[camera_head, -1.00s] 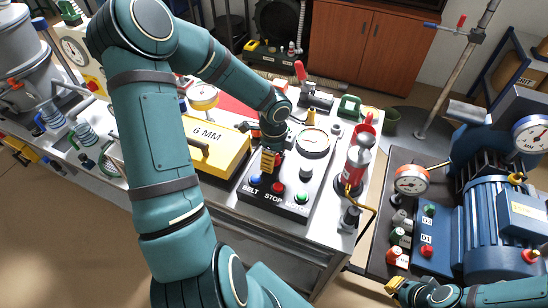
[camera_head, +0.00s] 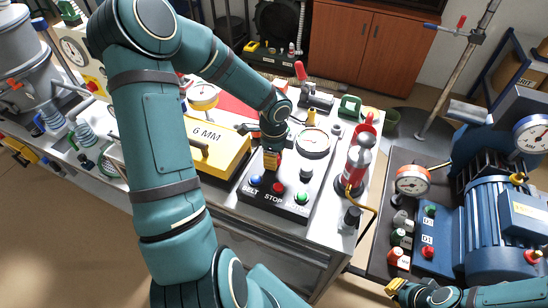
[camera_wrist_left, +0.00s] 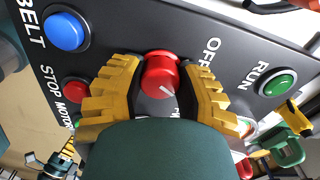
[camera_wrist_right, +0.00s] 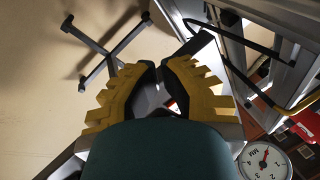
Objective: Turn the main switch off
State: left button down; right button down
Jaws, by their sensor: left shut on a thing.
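The main switch is a red round knob (camera_wrist_left: 160,75) with a white pointer line, on a dark sloped control box (camera_head: 290,208). In the left wrist view the pointer slants down and to the right. An OFF label lies right of the knob, and another label is partly hidden by my wrist. My left gripper (camera_wrist_left: 158,72) is shut on the knob, one yellow finger on each side. In the head view my left gripper (camera_head: 272,161) covers the knob. My right gripper (camera_head: 394,288) is low on the right, away from the box; its fingertips (camera_wrist_right: 158,68) are close together, holding nothing visible.
A blue BELT button (camera_wrist_left: 66,31), a red STOP button (camera_wrist_left: 75,90) and a green RUN button (camera_wrist_left: 278,82) sit close to the left fingers.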

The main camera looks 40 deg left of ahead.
pick_arm(q)
jog(key=n+b, duration=0.1)
jog(key=n, duration=0.1)
jog(key=shift+n, duration=0.3)
jog(key=n+b, duration=0.2)
jog(key=n, duration=0.2)
jog(key=shift+f+b, duration=0.1)
jog(key=shift+b, duration=0.2)
jog(key=n+b, duration=0.1)
jog(key=n, duration=0.2)
jog(key=shift+n+b, duration=0.3)
jog(key=shift+n, duration=0.1)
jog(key=shift+n+b, duration=0.45)
jog(key=shift+n, duration=0.65)
pick_arm(e)
notch_tip(320, 180, down, 6)
jog(key=s, duration=0.2)
jog(key=shift+a+f+g, duration=0.15)
jog(key=shift+a+g, duration=0.05)
jog(key=shift+g, duration=0.1)
pick_arm(q)
jog(key=c, duration=0.6)
grip_release()
jog(key=shift+o, duration=0.2)
